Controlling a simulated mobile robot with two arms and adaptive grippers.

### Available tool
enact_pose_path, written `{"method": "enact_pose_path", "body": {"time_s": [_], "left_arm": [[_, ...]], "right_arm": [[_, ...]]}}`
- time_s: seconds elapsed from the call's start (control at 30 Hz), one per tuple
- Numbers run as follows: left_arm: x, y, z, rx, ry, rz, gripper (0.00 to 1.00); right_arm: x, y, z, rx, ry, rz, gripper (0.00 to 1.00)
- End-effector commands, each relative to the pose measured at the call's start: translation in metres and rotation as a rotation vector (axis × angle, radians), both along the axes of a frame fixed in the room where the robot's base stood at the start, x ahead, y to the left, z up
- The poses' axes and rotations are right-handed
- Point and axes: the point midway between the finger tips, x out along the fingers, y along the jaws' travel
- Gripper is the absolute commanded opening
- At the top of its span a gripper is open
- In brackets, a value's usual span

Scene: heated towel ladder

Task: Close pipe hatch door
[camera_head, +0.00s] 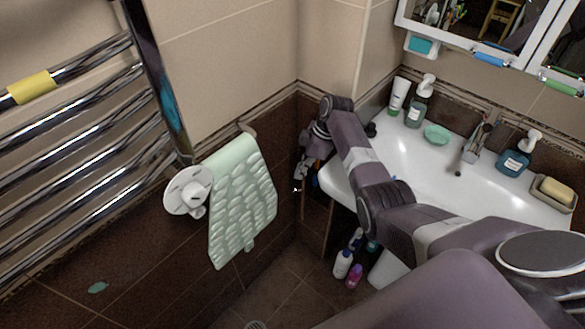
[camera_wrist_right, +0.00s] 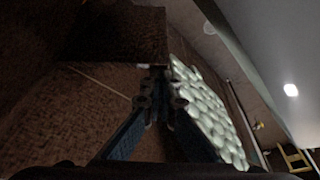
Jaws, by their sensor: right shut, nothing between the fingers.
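My right gripper (camera_head: 301,172) hangs low in the corner, left of the sink, with my right arm reaching over the sink's front edge. In the right wrist view its fingers (camera_wrist_right: 155,96) are together and empty. A dark brown tiled panel (camera_wrist_right: 115,35) with a straight lower edge lies just beyond the fingertips; it may be the pipe hatch door. I cannot tell how far open it is, or whether the fingers touch it. In the head view a narrow brown panel (camera_head: 315,222) shows below the gripper, partly hidden by my arm. My left gripper is out of view.
A pale green bumpy mat (camera_head: 243,200) hangs left of the gripper; it also shows in the wrist view (camera_wrist_right: 208,112). The white sink (camera_head: 437,165) is on the right. Bottles (camera_head: 343,263) stand on the floor below. The chrome towel ladder (camera_head: 80,145) is far left.

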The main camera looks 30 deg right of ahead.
Motion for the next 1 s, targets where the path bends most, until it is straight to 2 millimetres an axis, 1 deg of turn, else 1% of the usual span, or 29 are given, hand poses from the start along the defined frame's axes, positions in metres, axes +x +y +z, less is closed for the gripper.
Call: {"method": "enact_pose_path", "body": {"time_s": [0.1, 0.3, 0.8, 0.9, 1.0], "left_arm": [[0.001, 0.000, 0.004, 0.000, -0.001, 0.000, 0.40], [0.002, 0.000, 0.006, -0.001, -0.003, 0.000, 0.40], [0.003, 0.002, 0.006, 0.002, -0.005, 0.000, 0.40], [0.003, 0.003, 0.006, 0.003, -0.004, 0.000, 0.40], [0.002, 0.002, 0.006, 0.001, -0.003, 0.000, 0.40]], "right_arm": [[-0.004, -0.007, 0.001, -0.001, 0.000, -0.004, 0.00], [-0.006, -0.012, 0.000, 0.000, 0.000, -0.005, 0.00], [-0.006, -0.013, 0.000, 0.000, -0.001, -0.007, 0.00], [-0.005, -0.014, 0.005, -0.001, -0.002, -0.007, 0.00], [-0.005, -0.014, 0.017, -0.002, -0.004, -0.007, 0.00]]}}
